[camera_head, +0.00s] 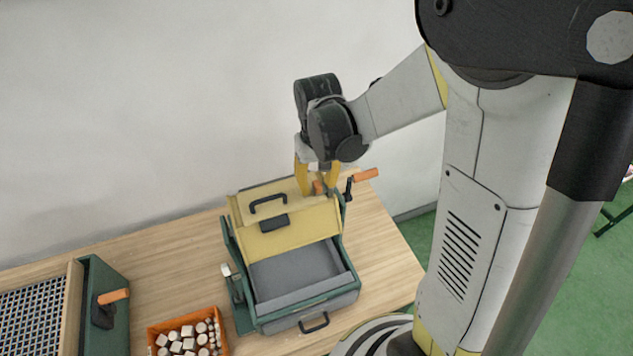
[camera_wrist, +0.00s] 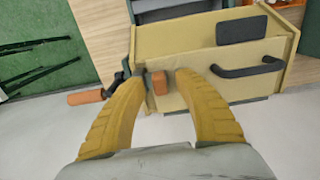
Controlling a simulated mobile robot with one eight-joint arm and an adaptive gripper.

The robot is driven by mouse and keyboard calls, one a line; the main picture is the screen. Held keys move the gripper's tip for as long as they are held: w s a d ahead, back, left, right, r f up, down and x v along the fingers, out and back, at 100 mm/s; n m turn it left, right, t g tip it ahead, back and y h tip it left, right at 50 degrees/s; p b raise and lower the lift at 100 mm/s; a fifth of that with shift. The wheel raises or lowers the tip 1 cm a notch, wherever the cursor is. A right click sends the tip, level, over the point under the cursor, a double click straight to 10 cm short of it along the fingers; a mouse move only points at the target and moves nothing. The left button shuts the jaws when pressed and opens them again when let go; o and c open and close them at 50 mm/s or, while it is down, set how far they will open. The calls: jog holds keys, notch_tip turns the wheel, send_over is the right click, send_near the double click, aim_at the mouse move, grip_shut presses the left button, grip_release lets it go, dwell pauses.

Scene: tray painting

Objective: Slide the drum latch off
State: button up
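A green machine (camera_head: 353,290) with a yellow cover (camera_head: 290,240) stands on the wooden table. A small orange-tipped latch (camera_head: 318,187) sits near the cover's far right corner. In the wrist view, the orange latch tip (camera_wrist: 159,83) lies between my fingertips, closer to the left one. My gripper (camera_head: 317,189) points down at that corner. Its yellow fingers (camera_wrist: 160,78) are spread apart, with a visible gap between the right finger and the latch tip. I cannot tell whether the left finger touches it. The latch's base is partly hidden by the fingers.
An orange-handled crank (camera_head: 366,174) sticks out right beside my gripper; it also shows in the wrist view (camera_wrist: 86,97). The cover has a black handle (camera_head: 268,203). An orange bin (camera_head: 190,335) holds several pale blocks. A mesh-screened unit (camera_head: 36,315) stands far left.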

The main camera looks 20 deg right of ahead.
aim_at(305, 197)
grip_shut()
jog(key=shift+a+b, duration=0.45)
jog(key=shift+a, duration=1.05)
jog(key=shift+d, duration=0.1)
grip_release()
jog(key=shift+a, duration=0.25)
jog(key=shift+d+r, duration=0.1)
jog(key=shift+d, duration=0.05)
